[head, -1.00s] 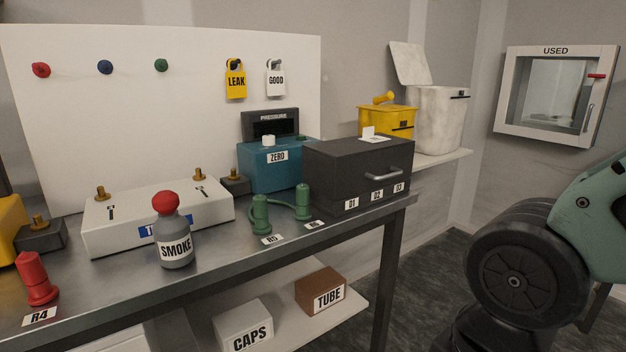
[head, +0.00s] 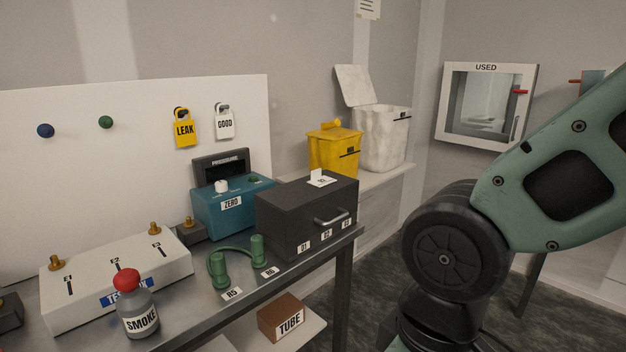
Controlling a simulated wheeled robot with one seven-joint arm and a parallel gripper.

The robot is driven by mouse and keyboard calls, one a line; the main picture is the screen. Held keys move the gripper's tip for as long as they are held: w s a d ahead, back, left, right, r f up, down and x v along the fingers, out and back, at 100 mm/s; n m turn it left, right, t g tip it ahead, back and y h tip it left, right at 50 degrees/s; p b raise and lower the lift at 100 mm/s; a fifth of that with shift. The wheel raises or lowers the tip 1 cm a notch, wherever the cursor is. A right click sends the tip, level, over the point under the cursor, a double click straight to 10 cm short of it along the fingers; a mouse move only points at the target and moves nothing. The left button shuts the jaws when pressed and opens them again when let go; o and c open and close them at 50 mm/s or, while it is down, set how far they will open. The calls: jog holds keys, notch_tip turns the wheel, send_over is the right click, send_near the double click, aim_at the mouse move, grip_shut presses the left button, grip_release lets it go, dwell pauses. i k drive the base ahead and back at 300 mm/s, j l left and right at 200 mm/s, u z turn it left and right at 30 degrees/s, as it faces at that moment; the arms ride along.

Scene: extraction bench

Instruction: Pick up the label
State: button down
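A small white label (head: 322,181) lies on top of the dark grey drawer box (head: 283,206), with a piece of it standing up and small print that I cannot read. The box stands at the right end of the metal bench. Two tag-shaped pieces hang on the white board: a yellow one marked LEAK (head: 184,131) and a white one marked GOOD (head: 224,123). I cannot tell from the words alone which of these the task means. My gripper is out of view; only links of my arm show at the right.
A teal pressure box marked ZERO (head: 226,210) stands left of the drawer box. Green linked plugs (head: 219,270) and the SMOKE bottle (head: 138,306) are in front. A yellow bin (head: 334,150) and a white lidded bin (head: 383,140) stand behind. The USED cabinet (head: 442,103) hangs on the wall.

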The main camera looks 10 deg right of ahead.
aim_at(316, 179)
jog(key=i+l+u, duration=0.2)
jog(key=i, duration=0.25)
jog(key=i+l+u, duration=0.2)
jog(key=i+l, duration=0.2)
jog(key=i, duration=0.05)
